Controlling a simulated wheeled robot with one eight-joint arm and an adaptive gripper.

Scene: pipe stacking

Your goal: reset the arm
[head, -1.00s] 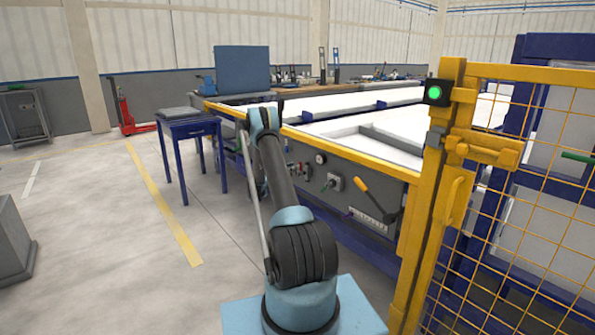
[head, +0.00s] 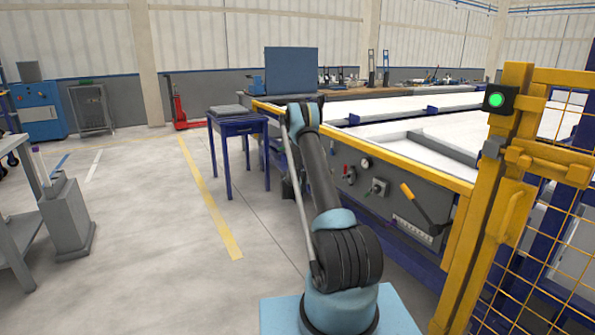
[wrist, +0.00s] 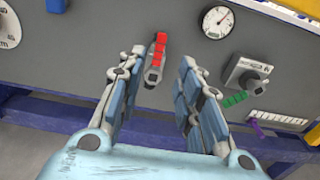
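My arm (head: 318,175) rises from its light blue base in the head view, bent at the elbow, in front of the grey control panel of the long machine. My gripper (wrist: 160,72) shows in the wrist view with its two blue-padded fingers spread apart and nothing between them. It faces the grey panel (wrist: 95,50). A red-handled valve (wrist: 156,58) on the panel appears in the gap between the fingers, behind them. I cannot make out the gripper in the head view.
A yellow post and mesh gate (head: 490,200) stand close on the right. The yellow-edged machine (head: 415,150) runs behind my arm. A blue table (head: 237,124) stands beyond. A grey pedestal (head: 66,215) and a bench (head: 18,240) are at left. The floor between is clear.

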